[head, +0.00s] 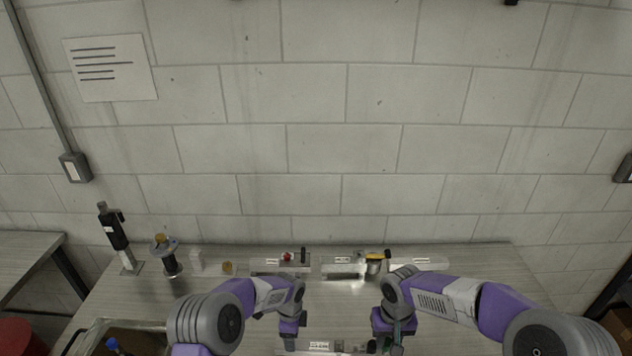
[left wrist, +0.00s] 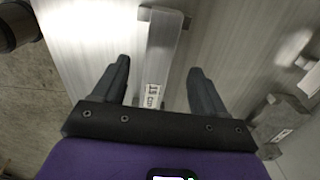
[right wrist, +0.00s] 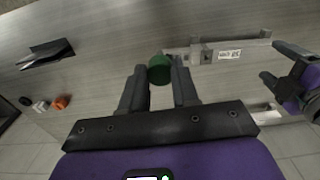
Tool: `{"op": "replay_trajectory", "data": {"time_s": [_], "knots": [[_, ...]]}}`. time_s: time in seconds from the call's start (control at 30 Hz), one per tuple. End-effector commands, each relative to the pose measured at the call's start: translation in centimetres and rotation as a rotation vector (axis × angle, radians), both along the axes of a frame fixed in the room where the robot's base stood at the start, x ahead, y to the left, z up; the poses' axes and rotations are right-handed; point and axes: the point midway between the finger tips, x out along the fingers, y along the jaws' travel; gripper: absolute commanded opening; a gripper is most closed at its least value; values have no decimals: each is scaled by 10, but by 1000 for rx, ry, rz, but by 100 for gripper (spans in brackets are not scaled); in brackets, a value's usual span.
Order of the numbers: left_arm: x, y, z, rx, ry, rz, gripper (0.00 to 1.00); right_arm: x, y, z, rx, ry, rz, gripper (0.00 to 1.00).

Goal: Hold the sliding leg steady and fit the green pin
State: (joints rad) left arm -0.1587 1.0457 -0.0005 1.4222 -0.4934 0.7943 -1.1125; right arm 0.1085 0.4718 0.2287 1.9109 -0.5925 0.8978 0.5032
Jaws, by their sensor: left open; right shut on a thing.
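The sliding leg, a pale aluminium bar with a white label, lies on the bench near its front; in the head view a labelled part of it (head: 320,346) shows at the bottom edge. In the left wrist view the leg (left wrist: 163,45) runs between the fingers of my left gripper (left wrist: 160,70), which is open; I cannot tell how far above it the fingers are. My right gripper (right wrist: 160,80) is shut on the green pin (right wrist: 159,68), whose round green end shows between the fingertips. In the right wrist view the leg assembly (right wrist: 222,53) is right of the pin, apart from it.
Labelled metal pieces (head: 418,266) stand in a row along the back of the bench, with a yellow-and-black tool (head: 375,256) among them. A black device on a stand (head: 114,233) is at the left. An open bin (head: 140,324) is at the front left. The bench's middle is mostly clear.

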Motion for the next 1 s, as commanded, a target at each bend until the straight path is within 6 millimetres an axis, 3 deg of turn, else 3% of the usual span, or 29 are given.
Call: {"op": "replay_trajectory", "data": {"time_s": [0.2,0.5,0.97,1.0], "knots": [[-1,1,-35,1,3,1,72,0,0,0,0,0,0,0],[0,0,-69,0,1,2,72,0,0,0,0,0,0,0],[0,1,-77,0,0,2,72,0,0,0,0,0,0,0],[0,1,-77,0,0,2,66,0,0,0,0,0,0,0]]}}
